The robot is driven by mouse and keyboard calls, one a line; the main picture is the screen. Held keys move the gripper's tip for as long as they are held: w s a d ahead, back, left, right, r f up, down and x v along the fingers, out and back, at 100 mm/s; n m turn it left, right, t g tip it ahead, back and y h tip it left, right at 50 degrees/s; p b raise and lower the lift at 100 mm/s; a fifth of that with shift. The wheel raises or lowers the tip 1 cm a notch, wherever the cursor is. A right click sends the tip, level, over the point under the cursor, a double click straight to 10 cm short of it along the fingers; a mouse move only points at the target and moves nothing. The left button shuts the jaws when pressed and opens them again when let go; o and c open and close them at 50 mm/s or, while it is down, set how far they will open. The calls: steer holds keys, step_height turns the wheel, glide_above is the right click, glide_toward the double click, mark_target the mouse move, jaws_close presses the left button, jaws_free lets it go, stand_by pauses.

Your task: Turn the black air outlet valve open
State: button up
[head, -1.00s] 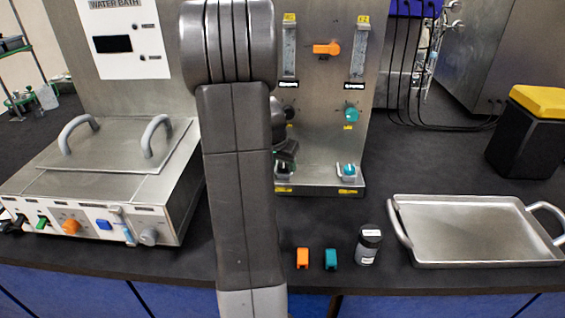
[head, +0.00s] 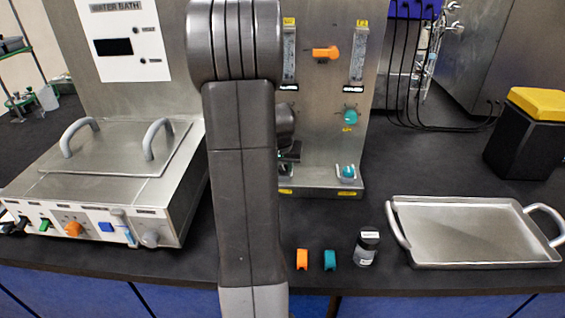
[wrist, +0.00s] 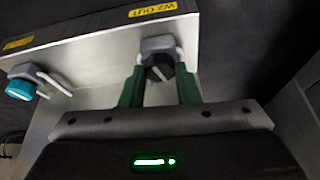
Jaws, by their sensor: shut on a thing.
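In the wrist view, the two green fingers of my gripper (wrist: 160,66) are on either side of a black valve handle (wrist: 157,74) and shut on it. The handle sits in a grey mount on a metal ledge, beside a yellow label. A pale line shows on the handle. In the head view, my arm covers most of the gripper, and the black valve is hidden behind it.
A teal valve (head: 348,171) sits on the same ledge to the right; it also shows in the wrist view (wrist: 20,89). Above are an orange knob (head: 325,53) and a teal knob (head: 351,116). A bottle (head: 367,248) and metal tray (head: 475,263) stand in front.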

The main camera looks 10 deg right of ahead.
steer(key=n+y, duration=0.1)
steer(key=n, duration=0.2)
steer(key=shift+d, duration=0.15)
steer(key=n+b, duration=0.1)
steer(key=n+y, duration=0.1)
steer(key=n, duration=0.1)
steer(key=shift+d+f+n+y+b, duration=0.15)
steer(key=shift+n+y+b, duration=0.15)
steer(key=shift+b, duration=0.1)
steer(key=n+y+b, duration=0.1)
steer(key=n+b, duration=0.1)
steer(key=n, duration=0.1)
steer(key=shift+w+d+n+g+b, duration=0.1)
steer(key=shift+n+g+b, duration=0.2)
steer(key=shift+r+n+g+y+b, duration=0.1)
steer(key=shift+n+g+y+b, duration=0.25)
steer(key=shift+n, duration=0.75)
steer(key=shift+r+n+g+y+b, duration=0.1)
steer(key=shift+n+g+y+b, duration=0.25)
steer(key=shift+n, duration=0.75)
steer(key=o, duration=1)
steer(key=shift+c, duration=0.2)
